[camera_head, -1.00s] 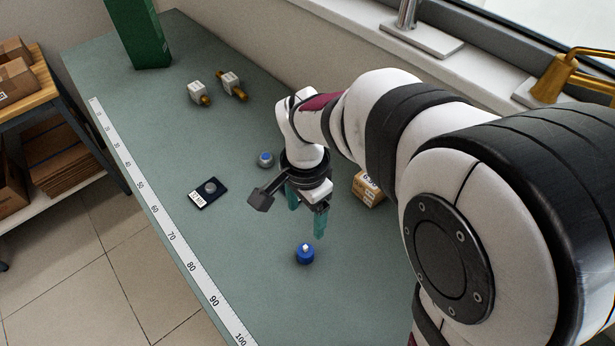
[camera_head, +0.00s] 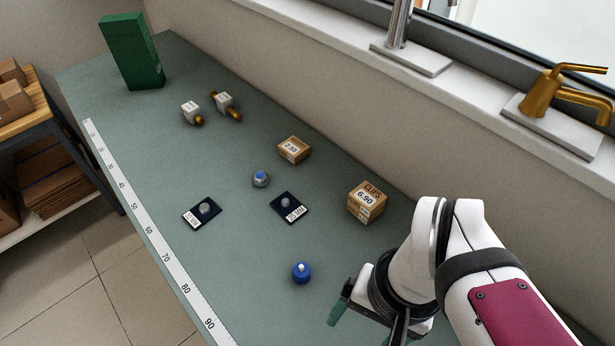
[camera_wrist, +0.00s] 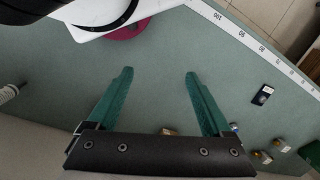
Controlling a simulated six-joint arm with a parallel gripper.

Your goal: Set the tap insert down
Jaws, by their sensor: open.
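Small round parts stand on the green bench (camera_head: 130,150). One is blue with a white stem (camera_head: 301,273); another is grey with a blue top (camera_head: 260,180). A dark plate (camera_head: 294,215) bears a grey round piece (camera_head: 285,202); a second dark plate (camera_head: 192,211) to its left bears another (camera_head: 207,207). I cannot tell which part is the tap insert. My gripper (camera_wrist: 158,73) is open and empty, with bare bench between its green fingers. In the head view it is at the lower right, right of the blue part and apart from it, partly hidden by my wrist.
Two boxes, marked 2.50 (camera_head: 293,150) and 6.90 (camera_head: 366,203), stand near the wall side. Two white-and-brass fittings (camera_head: 191,111) (camera_head: 226,104) and a green box (camera_head: 135,52) are farther back. A ruler strip (camera_head: 150,236) edges the bench. The bench between is clear.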

